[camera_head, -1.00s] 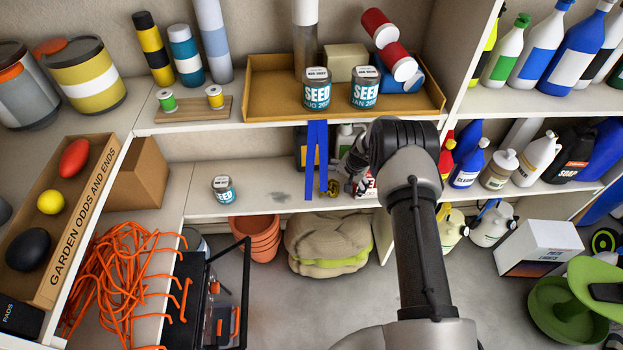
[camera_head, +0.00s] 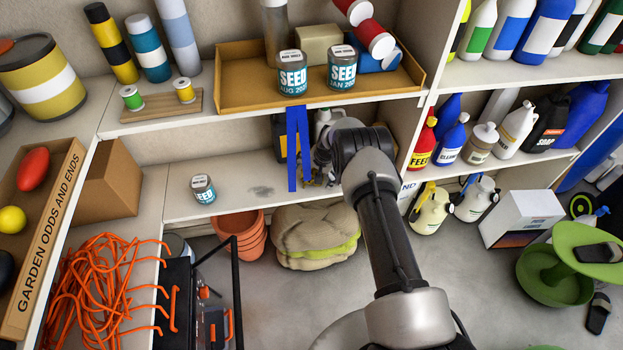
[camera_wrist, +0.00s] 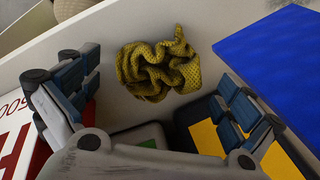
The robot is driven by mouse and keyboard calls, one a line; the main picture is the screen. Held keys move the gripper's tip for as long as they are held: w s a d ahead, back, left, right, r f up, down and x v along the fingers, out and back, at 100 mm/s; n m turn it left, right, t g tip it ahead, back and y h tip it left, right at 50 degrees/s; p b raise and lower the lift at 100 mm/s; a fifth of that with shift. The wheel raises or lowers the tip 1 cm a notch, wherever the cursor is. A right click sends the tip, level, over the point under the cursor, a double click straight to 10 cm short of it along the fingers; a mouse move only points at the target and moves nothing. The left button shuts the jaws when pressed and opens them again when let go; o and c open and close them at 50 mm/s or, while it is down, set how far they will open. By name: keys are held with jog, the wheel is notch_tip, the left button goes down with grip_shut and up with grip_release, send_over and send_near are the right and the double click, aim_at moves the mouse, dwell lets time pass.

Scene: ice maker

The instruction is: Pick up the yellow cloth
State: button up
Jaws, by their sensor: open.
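The yellow cloth (camera_wrist: 158,65) lies crumpled on the white shelf board in the wrist view. My gripper (camera_wrist: 157,72) is open and empty, with one finger to the left of the cloth and one to the lower right. A gap of bare shelf shows between the cloth and each finger. In the head view my gripper (camera_head: 322,168) is at the lower shelf, just right of a hanging blue strip (camera_head: 297,150).
A dark container with a yellow label (camera_wrist: 205,135) and a red and white box (camera_wrist: 18,130) flank my fingers. The blue strip (camera_wrist: 275,50) is close on the right. A seed can (camera_head: 203,189) stands left, with free shelf between. The upper shelf (camera_head: 150,125) lies overhead.

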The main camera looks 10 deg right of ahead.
jog(key=c, duration=0.7)
jog(key=shift+r, duration=0.1)
jog(key=shift+r+p, duration=0.35)
jog(key=shift+r, duration=0.2)
notch_tip(320, 180, up, 3)
jog(key=shift+f+p, duration=0.15)
jog(key=shift+p, duration=0.5)
jog(key=shift+s+d+f+p, duration=0.15)
jog(key=shift+s+d, duration=1.4)
jog(key=shift+s, duration=1.05)
jog(key=shift+s+d+p, duration=0.2)
jog(key=shift+s+d, duration=1.3)
jog(key=shift+s, duration=1.05)
jog(key=shift+s+d+f+p, duration=0.15)
jog(key=shift+s+d, duration=1.4)
jog(key=shift+s, duration=1.05)
jog(key=shift+r, duration=0.1)
